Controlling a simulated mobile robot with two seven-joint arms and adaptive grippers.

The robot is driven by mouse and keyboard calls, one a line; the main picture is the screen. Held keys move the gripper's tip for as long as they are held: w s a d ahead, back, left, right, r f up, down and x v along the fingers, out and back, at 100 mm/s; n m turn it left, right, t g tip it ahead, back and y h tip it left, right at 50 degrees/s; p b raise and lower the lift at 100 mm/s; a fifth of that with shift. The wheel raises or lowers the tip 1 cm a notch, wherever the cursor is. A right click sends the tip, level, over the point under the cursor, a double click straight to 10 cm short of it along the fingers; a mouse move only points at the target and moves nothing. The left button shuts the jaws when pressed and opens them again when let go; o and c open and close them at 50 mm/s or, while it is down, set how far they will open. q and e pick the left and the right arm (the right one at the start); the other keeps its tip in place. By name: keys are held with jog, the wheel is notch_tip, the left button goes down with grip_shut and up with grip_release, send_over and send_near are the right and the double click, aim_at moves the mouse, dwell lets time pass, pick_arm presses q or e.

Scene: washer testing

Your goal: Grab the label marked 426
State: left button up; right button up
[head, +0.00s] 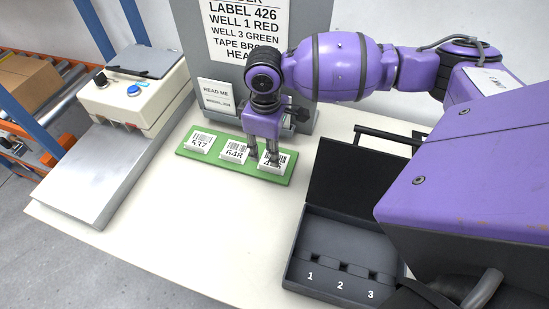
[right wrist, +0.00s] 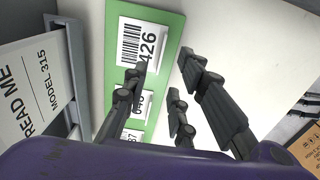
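The label marked 426 is a white block with a barcode, at the right end of a green tray (head: 217,165). In the head view it is partly covered by my right gripper (head: 263,158); it shows clearly in the right wrist view (right wrist: 143,45). My right gripper points down at the label, its fingers apart and empty. In the right wrist view the fingers (right wrist: 165,75) lie around the tray's edge, beside the label. I cannot tell if they touch it. My left gripper is not in view.
Labels 648 (head: 235,150) and 537 (head: 201,142) sit left on the tray. Behind stand a READ ME card (head: 216,95) and an instruction board (head: 247,25). A black case (head: 335,255) with slots 1, 2, 3 lies open at front right. A sealing machine (head: 130,90) stands left.

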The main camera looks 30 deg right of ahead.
aim_at(268, 171)
jog(key=shift+s+a+f, duration=0.1)
jog(key=shift+s+f, duration=0.05)
jog(key=shift+f, duration=0.7)
notch_tip(268, 171, down, 5)
jog(key=shift+r, duration=0.15)
jog(key=shift+c, duration=0.5)
grip_shut()
